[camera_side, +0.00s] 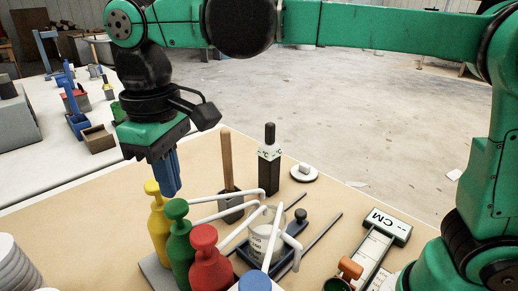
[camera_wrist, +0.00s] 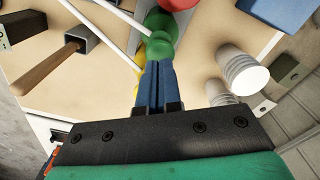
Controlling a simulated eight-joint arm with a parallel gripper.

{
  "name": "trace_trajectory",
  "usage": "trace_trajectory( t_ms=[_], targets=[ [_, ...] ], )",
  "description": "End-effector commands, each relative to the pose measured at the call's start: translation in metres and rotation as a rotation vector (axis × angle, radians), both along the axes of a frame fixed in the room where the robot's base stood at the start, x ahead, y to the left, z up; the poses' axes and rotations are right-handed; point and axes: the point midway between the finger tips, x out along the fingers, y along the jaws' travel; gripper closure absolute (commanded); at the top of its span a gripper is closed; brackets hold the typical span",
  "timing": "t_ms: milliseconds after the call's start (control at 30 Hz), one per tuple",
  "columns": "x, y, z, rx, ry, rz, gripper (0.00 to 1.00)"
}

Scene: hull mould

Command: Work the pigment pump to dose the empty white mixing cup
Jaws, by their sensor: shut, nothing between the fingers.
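Several pigment pump bottles stand in a row in the side view: yellow (camera_side: 158,228), green (camera_side: 180,249), red (camera_side: 208,265) and a blue one (camera_side: 255,282) cut by the bottom edge. Long white spouts run from them toward a white mixing cup (camera_side: 266,246) with printed marks. The spouts partly hide the cup, and its inside is not clear. My gripper (camera_side: 174,192) is shut and empty, its blue fingers pointing down just above the yellow and green pump heads. In the wrist view my fingertips (camera_wrist: 155,66) overlap the green pump (camera_wrist: 158,44); contact cannot be told.
A black holder (camera_side: 230,205) with a wooden stick and a dark block (camera_side: 269,170) stand behind the spouts. A scale marked CM (camera_side: 386,226) lies to the right. White stacked cups (camera_wrist: 245,74) stand near the pumps. The table's right back area is fairly clear.

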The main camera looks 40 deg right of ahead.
Motion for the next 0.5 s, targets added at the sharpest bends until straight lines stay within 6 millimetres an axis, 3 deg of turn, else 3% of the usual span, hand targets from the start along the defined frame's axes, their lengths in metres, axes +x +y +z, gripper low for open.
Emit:
trace_trajectory(
  t_ms=[500],
  targets=[
    [0.000, 0.000, -0.021, 0.000, 0.000, 0.000, 1.00]
  ],
)
